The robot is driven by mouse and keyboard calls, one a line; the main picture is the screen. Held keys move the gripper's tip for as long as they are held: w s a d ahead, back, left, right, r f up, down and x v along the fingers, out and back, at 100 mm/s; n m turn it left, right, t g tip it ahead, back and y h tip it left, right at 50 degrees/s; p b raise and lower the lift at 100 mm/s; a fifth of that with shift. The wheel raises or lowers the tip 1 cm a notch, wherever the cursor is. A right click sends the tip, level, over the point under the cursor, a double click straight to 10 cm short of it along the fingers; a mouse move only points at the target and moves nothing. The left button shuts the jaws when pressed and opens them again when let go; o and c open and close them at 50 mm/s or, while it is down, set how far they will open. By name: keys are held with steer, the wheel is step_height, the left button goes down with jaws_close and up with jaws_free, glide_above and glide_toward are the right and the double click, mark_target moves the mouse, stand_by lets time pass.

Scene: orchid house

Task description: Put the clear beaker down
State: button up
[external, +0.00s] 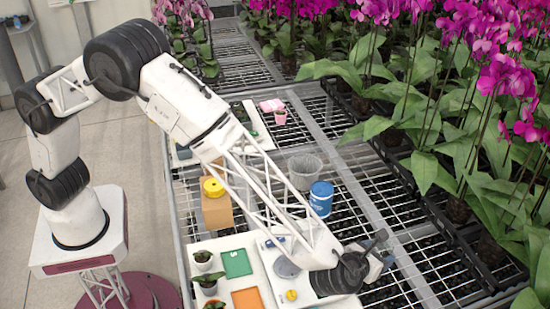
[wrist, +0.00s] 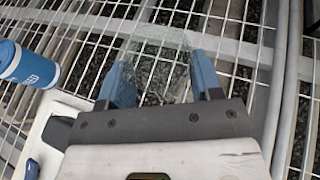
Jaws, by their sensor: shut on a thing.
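The clear beaker (wrist: 156,48) shows faintly in the wrist view, between the two blue fingers of my gripper (wrist: 162,78). My gripper is shut on it. The wire mesh shows through its see-through wall. In the external view my gripper (external: 382,254) is at the lower right, over the mesh bench and just right of the white board. The beaker is hard to make out there, and I cannot tell how far it is above the mesh.
A blue tin (external: 321,198) stands on the mesh, with a translucent pot (external: 304,171) behind it. The white board (external: 258,262) holds small pots and coloured squares. Orchids (external: 455,130) line the right side. Bare mesh (external: 415,262) lies right of my gripper.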

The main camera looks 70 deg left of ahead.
steer(key=shift+f, duration=2.05)
steer(key=shift+f, duration=1.85)
steer(key=shift+f, duration=0.15)
steer(key=o, duration=0.9)
steer(key=shift+s+d+r, duration=0.2)
steer(key=shift+s+r, duration=0.15)
steer(key=shift+s, duration=0.1)
steer(key=v, duration=1.1)
steer(key=shift+w, duration=0.1)
